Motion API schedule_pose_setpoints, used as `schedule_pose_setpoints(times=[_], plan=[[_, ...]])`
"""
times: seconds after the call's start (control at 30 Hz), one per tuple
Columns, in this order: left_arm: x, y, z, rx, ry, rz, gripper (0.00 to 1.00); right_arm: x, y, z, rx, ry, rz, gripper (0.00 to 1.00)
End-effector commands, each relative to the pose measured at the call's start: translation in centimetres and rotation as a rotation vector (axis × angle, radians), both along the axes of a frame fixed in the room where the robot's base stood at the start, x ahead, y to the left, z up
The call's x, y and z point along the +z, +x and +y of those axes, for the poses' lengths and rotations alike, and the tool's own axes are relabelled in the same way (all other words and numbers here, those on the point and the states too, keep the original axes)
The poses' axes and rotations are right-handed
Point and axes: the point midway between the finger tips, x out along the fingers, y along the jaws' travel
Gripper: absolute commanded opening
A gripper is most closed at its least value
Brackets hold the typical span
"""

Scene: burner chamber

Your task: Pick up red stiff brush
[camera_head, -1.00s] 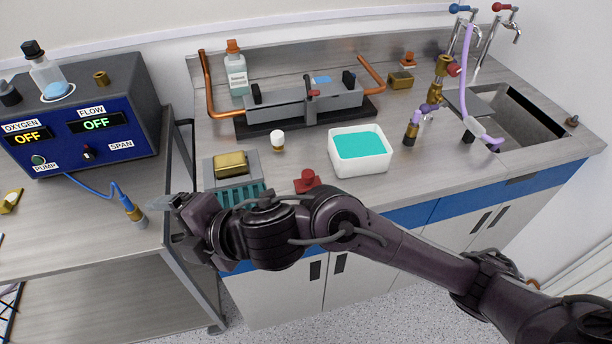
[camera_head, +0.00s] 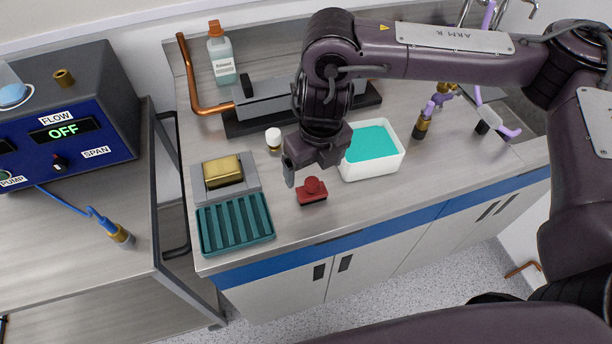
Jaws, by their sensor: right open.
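The red stiff brush (camera_head: 312,191) lies on the steel counter near its front edge, right of the teal ribbed tray. It is a small red block with a rounded knob on top. My right gripper (camera_head: 289,178) hangs just above and to the left of the brush, apart from it as far as I can tell. Its jaws are open and nothing shows between them. My left gripper is out of the picture.
A white tub (camera_head: 373,170) of teal liquid stands right behind the brush. A teal ribbed tray (camera_head: 236,222), a brass block on a grey plate (camera_head: 205,186) and a small white-capped jar (camera_head: 273,139) stand nearby. The blue-fronted analyser (camera_head: 60,115) is left, beyond a gap.

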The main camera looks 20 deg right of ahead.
Motion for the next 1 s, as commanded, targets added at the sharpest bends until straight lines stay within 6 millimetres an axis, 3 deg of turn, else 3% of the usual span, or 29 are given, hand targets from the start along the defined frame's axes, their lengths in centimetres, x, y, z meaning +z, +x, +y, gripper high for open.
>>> schedule_pose_setpoints(times=[0.1,0.2,0.4,0.53,0.7,0.93,1.0], plan=[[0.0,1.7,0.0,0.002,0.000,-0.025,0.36,-1.4,0.0,0.1,0.002,0.001,0.004,0.87],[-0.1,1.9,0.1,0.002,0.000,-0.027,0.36,-2.3,0.1,0.1,0.000,0.001,0.003,0.87],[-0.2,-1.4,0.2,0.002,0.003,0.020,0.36,-4.3,0.5,0.3,-0.001,0.002,0.006,0.87],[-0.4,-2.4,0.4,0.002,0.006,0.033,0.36,-6.1,0.8,0.5,0.000,0.003,0.005,0.87],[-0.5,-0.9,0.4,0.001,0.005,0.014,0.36,-7.3,1.0,0.5,0.001,0.002,0.000,0.87],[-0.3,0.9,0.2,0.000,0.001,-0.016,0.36,-7.4,1.1,0.5,0.002,0.002,-0.001,0.87],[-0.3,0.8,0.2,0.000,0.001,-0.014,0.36,-7.4,1.1,0.5,0.002,0.002,-0.001,0.80]])
